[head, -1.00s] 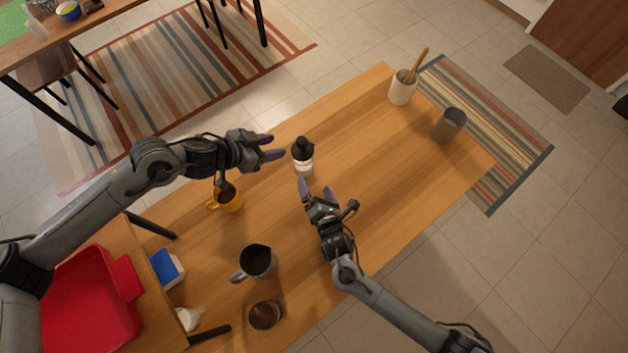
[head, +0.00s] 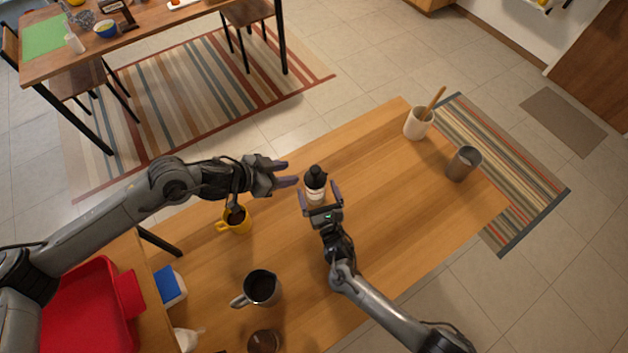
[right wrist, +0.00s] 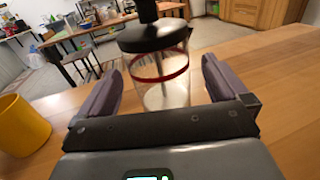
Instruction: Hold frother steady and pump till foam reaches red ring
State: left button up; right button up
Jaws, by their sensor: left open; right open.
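The frother (head: 315,186) stands upright on the wooden table, a clear jar with a black lid and black knob on top. In the right wrist view the frother (right wrist: 160,75) shows a red ring below its lid and a rod rising from the lid. My right gripper (head: 320,197) is open, with its fingers on either side of the jar; a gap shows at each side in the wrist view. My left gripper (head: 287,174) is open just left of the frother's lid, apart from it. No foam is visible in the jar.
A yellow mug (head: 236,222) stands below the left gripper; it also shows in the wrist view (right wrist: 20,125). A metal pitcher (head: 262,287) and a dark jar (head: 263,342) stand nearer. A utensil crock (head: 418,123) and grey cup (head: 464,163) stand right. The table's right middle is clear.

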aim_at(313, 181)
jog(key=shift+x, duration=2.25)
jog(key=c, duration=1.3)
jog(key=shift+o, duration=0.2)
